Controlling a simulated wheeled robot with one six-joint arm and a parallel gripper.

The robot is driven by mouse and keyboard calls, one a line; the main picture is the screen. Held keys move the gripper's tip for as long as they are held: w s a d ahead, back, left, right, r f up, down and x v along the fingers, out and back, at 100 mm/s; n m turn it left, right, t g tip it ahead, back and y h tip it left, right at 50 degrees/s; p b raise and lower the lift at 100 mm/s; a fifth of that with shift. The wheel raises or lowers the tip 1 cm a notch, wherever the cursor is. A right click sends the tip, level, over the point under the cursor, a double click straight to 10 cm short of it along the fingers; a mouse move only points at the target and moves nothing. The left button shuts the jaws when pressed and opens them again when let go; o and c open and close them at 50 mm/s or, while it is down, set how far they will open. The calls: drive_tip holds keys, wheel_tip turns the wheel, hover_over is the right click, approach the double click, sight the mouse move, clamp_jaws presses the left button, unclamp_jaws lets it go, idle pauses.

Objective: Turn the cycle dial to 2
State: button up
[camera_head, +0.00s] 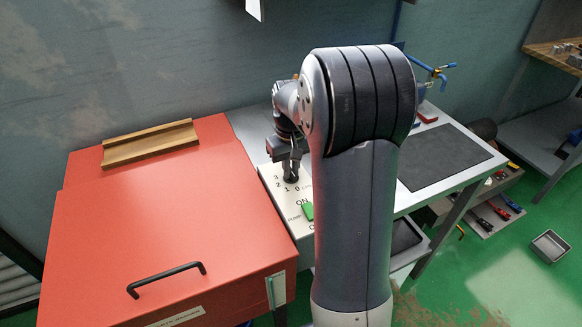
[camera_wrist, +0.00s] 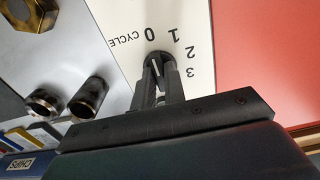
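The cycle dial (camera_wrist: 153,58) is a small black knob on a white panel (camera_wrist: 122,20), which is printed with CYCLE and the numbers 0, 1, 2 and 3. In the head view the dial (camera_head: 291,178) sits near the panel's back end, beside the numbers. My gripper (camera_wrist: 161,72) comes down over the dial, with one finger on each side and only a narrow gap between them. It appears shut on the knob. A pale pointer line shows between the fingers and seems to lean toward 0. The fingers partly hide the dial. The gripper also shows in the head view (camera_head: 290,168).
A red cabinet (camera_head: 150,235) with a black handle and a wooden tray (camera_head: 150,145) stands left of the panel. A green switch (camera_head: 308,211) marked ON is in front of the dial. Metal cylinders (camera_wrist: 88,98) and a brass nut (camera_wrist: 30,12) stand near my gripper.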

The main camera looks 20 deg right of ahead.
clamp_jaws()
drive_tip(key=shift+m, duration=0.3)
drive_tip(key=m+p, duration=0.1)
drive_tip(key=m, duration=0.2)
drive_tip(key=shift+r, duration=0.1)
drive_tip(key=m+p, duration=0.1)
drive_tip(key=m, duration=0.7)
drive_tip(key=shift+p, duration=0.35)
drive_tip(key=shift+m, duration=2.1)
drive_tip(key=o, duration=0.5)
unclamp_jaws()
